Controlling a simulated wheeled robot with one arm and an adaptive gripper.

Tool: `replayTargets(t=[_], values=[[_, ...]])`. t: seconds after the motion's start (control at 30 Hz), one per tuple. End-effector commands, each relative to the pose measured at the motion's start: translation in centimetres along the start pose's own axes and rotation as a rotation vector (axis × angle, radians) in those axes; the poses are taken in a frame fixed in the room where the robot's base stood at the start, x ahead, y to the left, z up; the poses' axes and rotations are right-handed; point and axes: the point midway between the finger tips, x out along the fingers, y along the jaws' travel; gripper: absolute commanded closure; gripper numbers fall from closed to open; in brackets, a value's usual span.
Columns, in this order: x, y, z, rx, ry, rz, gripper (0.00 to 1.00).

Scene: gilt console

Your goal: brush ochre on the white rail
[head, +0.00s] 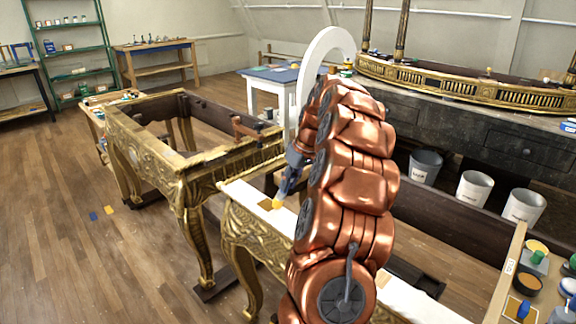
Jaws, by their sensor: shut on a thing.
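The white rail (241,192) runs along the top of the near gilt console (240,228), from the middle of the head view toward the lower right. My copper arm hides much of its middle. A brownish ochre patch (265,204) shows on the rail. My gripper (286,180) points down over the rail, shut on a brush whose yellow tip (277,204) is at the rail just right of the patch. I cannot tell whether the tip touches the surface. Most of the brush handle is hidden by the gripper.
A gilt open frame (190,165) stands close on the left. Buckets (474,188) stand behind. Wooden floor (70,250) at left is mostly clear.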

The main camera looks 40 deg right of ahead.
Motion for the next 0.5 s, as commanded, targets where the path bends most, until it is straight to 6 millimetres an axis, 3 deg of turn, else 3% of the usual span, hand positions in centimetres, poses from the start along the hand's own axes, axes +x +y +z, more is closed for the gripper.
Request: replayTargets(t=[0.17, 0.2, 0.5], values=[[-0.2, -0.1, 0.0, -0.002, -0.002, -0.001, 1.00], [-1.3, -0.2, -0.4, -0.002, 0.001, 0.002, 1.00], [-3.0, -0.6, -0.9, -0.001, 0.001, 0.002, 1.00]])
